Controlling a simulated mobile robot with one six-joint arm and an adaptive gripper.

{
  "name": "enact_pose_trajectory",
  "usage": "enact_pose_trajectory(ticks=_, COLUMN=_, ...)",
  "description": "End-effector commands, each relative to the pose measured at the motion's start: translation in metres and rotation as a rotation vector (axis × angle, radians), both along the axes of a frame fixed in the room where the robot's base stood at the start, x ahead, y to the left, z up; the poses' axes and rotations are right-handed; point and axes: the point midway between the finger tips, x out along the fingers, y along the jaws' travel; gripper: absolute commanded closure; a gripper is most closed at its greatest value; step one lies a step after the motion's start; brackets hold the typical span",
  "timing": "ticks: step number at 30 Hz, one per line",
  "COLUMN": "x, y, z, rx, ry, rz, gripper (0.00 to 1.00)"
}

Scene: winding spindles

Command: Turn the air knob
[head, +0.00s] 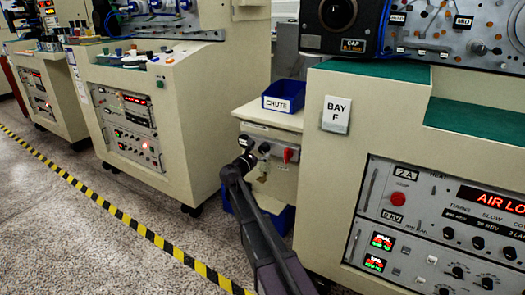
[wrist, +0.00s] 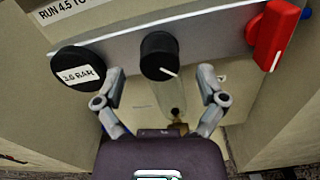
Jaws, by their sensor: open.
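The air knob looks to be the black round knob (wrist: 158,56) with a white pointer line, on a pale panel strip in the wrist view. The line points down and to the right. My gripper (wrist: 160,74) is open, with one finger to the left and one to the right of the knob. The fingertips look apart from it, and how deep they reach is hard to tell. In the head view my gripper (head: 247,160) is at the front of the small cream cabinet, and its fingers are not clear there.
A round black gauge reading about 3.6 BAR (wrist: 77,69) sits left of the knob. A red lever (wrist: 274,35) sits to its right. A clear bowl (wrist: 168,98) hangs below. A blue CHUTE bin (head: 284,97) tops the cabinet, between larger machines.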

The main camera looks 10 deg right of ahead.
Motion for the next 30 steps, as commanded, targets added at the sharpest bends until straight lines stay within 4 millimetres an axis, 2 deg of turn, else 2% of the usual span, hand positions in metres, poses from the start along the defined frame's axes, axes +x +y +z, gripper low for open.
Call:
enact_pose_trajectory(ticks=6, x=0.015, y=-0.014, z=0.0, rx=0.0, ry=0.0, rz=-0.001, gripper=0.1)
enact_pose_trajectory(ticks=19, x=0.017, y=-0.017, z=0.0, rx=0.0, ry=0.0, rz=0.0, gripper=0.1)
enact_pose_trajectory(ticks=27, x=0.017, y=-0.017, z=0.0, rx=0.0, ry=0.0, rz=0.0, gripper=0.9)
enact_pose_trajectory(ticks=30, x=0.017, y=-0.017, z=0.0, rx=0.0, ry=0.0, rz=0.0, gripper=0.92)
